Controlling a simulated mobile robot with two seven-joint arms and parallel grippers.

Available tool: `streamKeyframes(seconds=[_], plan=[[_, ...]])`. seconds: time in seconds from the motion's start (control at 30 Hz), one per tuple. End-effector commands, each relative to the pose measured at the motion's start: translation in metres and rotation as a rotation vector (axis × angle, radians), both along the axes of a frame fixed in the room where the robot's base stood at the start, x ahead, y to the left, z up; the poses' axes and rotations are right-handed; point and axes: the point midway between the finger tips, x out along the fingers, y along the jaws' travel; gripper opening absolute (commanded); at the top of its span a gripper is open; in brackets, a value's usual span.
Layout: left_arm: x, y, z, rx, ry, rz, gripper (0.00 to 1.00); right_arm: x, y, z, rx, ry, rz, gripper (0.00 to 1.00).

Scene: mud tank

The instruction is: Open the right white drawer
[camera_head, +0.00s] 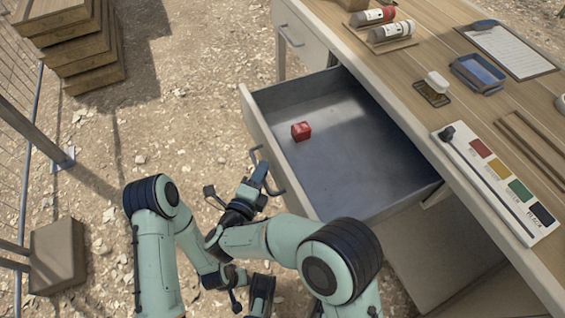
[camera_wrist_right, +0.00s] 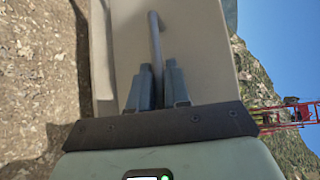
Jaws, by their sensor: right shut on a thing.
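The right white drawer (camera_head: 257,123) is pulled well out from under the table in the head view, its grey inside showing. Its dark bar handle (camera_head: 273,178) is on the front panel. My right gripper (camera_head: 259,172) is at the handle and shut on it. In the right wrist view the two fingers (camera_wrist_right: 158,84) close around the handle (camera_wrist_right: 156,35), with the pale drawer front behind. A small red box (camera_head: 301,131) lies inside the drawer. My left gripper (camera_head: 262,290) is low in the head view, away from the drawer; its finger state is unclear.
A second white drawer (camera_head: 300,34) with a handle is shut farther along the table (camera_head: 420,65). The tabletop holds red-and-white cylinders, a clipboard, a blue tray and a labelled colour panel (camera_head: 495,180). Wooden pallets (camera_head: 75,45) and a fence are at left. Gravel ground before the drawer is open.

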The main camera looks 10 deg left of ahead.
Motion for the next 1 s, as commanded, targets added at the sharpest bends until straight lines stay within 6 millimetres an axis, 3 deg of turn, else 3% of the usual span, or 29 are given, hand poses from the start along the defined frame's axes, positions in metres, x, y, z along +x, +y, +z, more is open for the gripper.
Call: streamKeyframes(seconds=[0.3, 0.73, 0.77, 0.8, 1.0], plan=[[0.001, 0.0, 0.0, 0.0, -0.001, -0.001, 0.43, -0.018, 0.024, -0.001, 0.001, 0.002, 0.002, 0.0], [0.001, 0.0, 0.0, 0.0, -0.002, -0.001, 0.43, -0.019, 0.026, 0.0, 0.001, 0.001, 0.004, 0.0], [0.001, 0.0, 0.0, 0.0, -0.002, -0.001, 0.43, -0.019, 0.026, -0.001, 0.001, 0.001, 0.004, 0.27], [0.001, 0.0, 0.0, 0.0, -0.002, -0.001, 0.43, -0.019, 0.026, -0.001, 0.001, 0.001, 0.004, 0.35], [0.001, 0.0, 0.0, 0.0, -0.002, -0.001, 0.43, -0.019, 0.026, 0.0, 0.001, 0.001, 0.003, 0.35]])
